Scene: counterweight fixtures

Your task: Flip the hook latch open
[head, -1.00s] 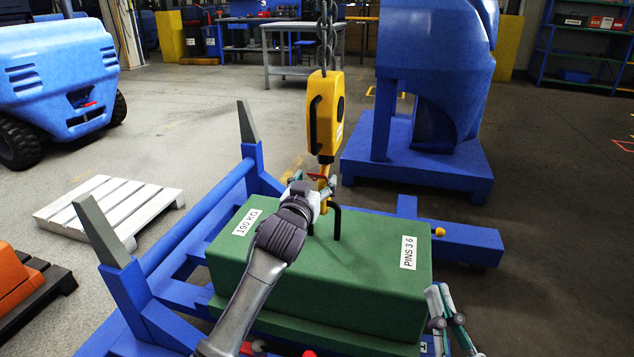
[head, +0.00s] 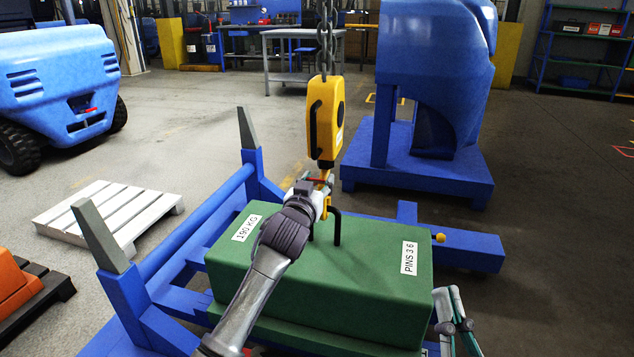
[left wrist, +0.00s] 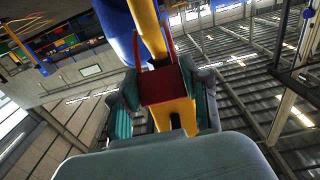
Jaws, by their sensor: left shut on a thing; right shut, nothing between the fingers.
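The yellow hook block (head: 325,120) hangs from a chain above the green counterweight (head: 325,275). Its hook (head: 328,197) reaches down to the black lifting eye (head: 337,226). My left gripper (head: 321,186) is at the hook, just under the block, and hides part of it. In the left wrist view the red hook latch (left wrist: 163,84) lies between the two fingers (left wrist: 163,105), across the yellow hook (left wrist: 183,118); the fingers are shut on it. My right gripper (head: 449,292) is shut and empty near the counterweight's front right corner.
The blue stand (head: 155,260) with grey-tipped posts surrounds the counterweight's left side. A blue machine (head: 440,80) stands behind. A white pallet (head: 100,215) lies on the floor at left. Open floor is at right.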

